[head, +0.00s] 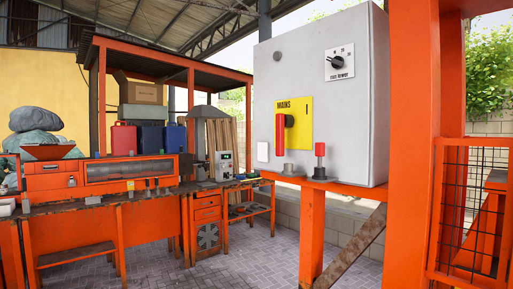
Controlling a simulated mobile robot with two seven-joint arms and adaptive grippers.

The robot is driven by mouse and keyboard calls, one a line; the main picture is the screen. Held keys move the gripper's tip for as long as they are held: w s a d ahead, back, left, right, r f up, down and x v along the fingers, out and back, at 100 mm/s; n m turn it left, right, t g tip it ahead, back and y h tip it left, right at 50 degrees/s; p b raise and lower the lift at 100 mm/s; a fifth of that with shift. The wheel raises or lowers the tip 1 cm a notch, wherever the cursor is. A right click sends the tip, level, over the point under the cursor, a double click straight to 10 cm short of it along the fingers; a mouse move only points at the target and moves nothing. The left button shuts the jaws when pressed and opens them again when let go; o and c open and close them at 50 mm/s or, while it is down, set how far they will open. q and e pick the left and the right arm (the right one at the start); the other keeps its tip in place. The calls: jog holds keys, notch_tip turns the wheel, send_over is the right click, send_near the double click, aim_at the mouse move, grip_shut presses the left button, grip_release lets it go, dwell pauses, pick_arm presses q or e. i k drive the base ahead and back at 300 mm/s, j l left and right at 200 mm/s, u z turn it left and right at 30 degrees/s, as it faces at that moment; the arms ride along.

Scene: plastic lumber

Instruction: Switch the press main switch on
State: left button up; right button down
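The press main switch is on the front of a large grey cabinet (350,125) at centre right. Its yellow plate (300,112) reads "MAINS" and has an "I" mark at the upper right. Its red handle (280,134) stands upright at the left part of the plate, with a dark round pivot near its upper right. Neither of my grippers shows in the head view.
A black rotary knob (336,60) on a white plate is higher on the cabinet. A red-topped part (320,158) stands on the orange ledge below. An orange mesh gate (470,215) is at the right, an orange workbench (95,205) at the left. Paved floor between is clear.

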aim_at(283, 120)
jog(key=i+l+u, duration=0.15)
jog(key=i+u, duration=0.3)
jog(key=i, duration=1)
